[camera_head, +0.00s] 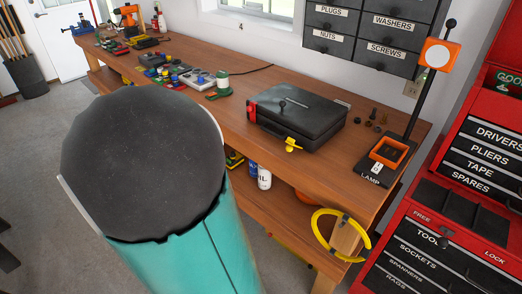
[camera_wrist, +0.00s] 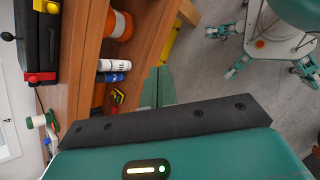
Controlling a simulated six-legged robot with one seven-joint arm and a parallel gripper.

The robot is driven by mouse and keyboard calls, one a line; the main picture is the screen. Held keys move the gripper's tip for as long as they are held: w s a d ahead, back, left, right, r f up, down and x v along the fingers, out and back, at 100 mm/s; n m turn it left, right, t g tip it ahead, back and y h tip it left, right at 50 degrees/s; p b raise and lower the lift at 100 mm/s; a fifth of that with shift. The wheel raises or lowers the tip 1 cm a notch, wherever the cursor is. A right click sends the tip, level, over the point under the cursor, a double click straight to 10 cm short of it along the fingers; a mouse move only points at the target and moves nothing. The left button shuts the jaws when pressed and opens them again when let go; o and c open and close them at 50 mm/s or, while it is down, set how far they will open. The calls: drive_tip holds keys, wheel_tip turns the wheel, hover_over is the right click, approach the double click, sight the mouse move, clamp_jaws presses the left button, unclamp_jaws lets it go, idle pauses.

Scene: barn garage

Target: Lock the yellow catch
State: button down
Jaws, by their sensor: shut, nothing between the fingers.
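A black case (camera_head: 298,112) with a lid handle lies closed on the wooden workbench. The yellow catch (camera_head: 292,146) is on its front, near the right end, and seems to stick out from the case. A red catch (camera_head: 252,111) is at the left end. In the wrist view the case (camera_wrist: 30,40) is at the upper left, with the yellow catch (camera_wrist: 46,6) at the top edge and the red catch (camera_wrist: 41,77) below. My gripper (camera_wrist: 157,82) has its green fingers together, empty, apart from the case and in front of the bench. The head view does not show it.
The workbench (camera_head: 222,122) has a lower shelf with bottles (camera_head: 264,178). A yellow ring (camera_head: 340,236) hangs at its right end. A lamp switch (camera_head: 388,152) and bolts are right of the case. A red tool cabinet (camera_head: 470,190) stands at the right. Floor is free in front.

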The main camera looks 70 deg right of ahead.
drive_tip(key=s+d+f+n+g+h, duration=0.2)
drive_tip(key=s+d+n+g+h, duration=0.1)
drive_tip(key=d, duration=0.7)
drive_tip(key=s+d+f+n+g+h, duration=0.2)
drive_tip(key=s+d+f+n+h, duration=0.1)
drive_tip(key=d+n+h, duration=0.3)
drive_tip(key=d+h, duration=0.2)
drive_tip(key=d, duration=0.1)
drive_tip(key=shift+d+g, duration=0.35)
drive_tip(key=shift+g, duration=0.05)
drive_tip(key=shift+s, duration=0.15)
drive_tip(key=x, duration=1.3)
drive_tip(key=shift+s+d+r, duration=0.1)
drive_tip(key=shift+d+r, duration=0.1)
drive_tip(key=shift+d, duration=0.15)
drive_tip(key=shift+r, duration=0.1)
